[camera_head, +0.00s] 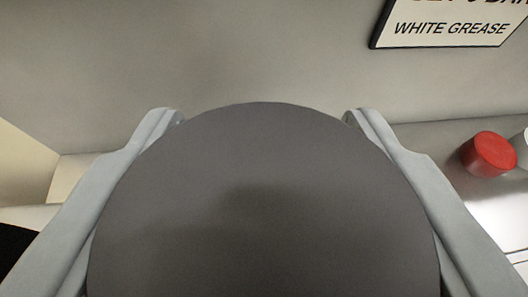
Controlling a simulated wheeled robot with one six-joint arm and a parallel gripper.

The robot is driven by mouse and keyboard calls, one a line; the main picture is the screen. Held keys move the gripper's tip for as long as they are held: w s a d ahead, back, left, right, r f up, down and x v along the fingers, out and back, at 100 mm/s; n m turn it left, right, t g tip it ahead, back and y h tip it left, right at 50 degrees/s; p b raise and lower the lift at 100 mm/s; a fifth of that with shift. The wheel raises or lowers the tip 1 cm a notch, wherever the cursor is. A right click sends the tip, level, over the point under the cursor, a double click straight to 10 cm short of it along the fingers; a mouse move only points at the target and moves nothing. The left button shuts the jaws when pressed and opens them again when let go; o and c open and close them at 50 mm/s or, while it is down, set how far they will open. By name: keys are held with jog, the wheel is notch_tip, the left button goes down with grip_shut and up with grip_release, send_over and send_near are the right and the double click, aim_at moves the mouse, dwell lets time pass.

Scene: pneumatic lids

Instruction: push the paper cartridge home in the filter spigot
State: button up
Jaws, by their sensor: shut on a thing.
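A large dark grey round face (262,200) fills the middle of the camera view, close to the lens. I take it for the end of the paper cartridge, though no paper shows. My gripper (262,116) has one pale grey finger on each side of it, and both lie against its edges, so it is shut on it. The round face hides whatever lies beyond it. The filter spigot is not in view, so I cannot tell how the cartridge sits to it.
A plain grey wall (250,60) stands behind. A framed sign (450,25) reading "WHITE GREASE" hangs at the upper right. A red round cap (489,154) and part of a pale thing (521,148) are at the right on a light surface. A black patch shows at lower left.

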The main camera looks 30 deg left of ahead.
jog(key=shift+f, duration=0.2)
jog(key=o, duration=1.1)
jog(key=v, duration=1.7)
jog(key=shift+s+r, duration=0.1)
jog(key=shift+s, duration=0.05)
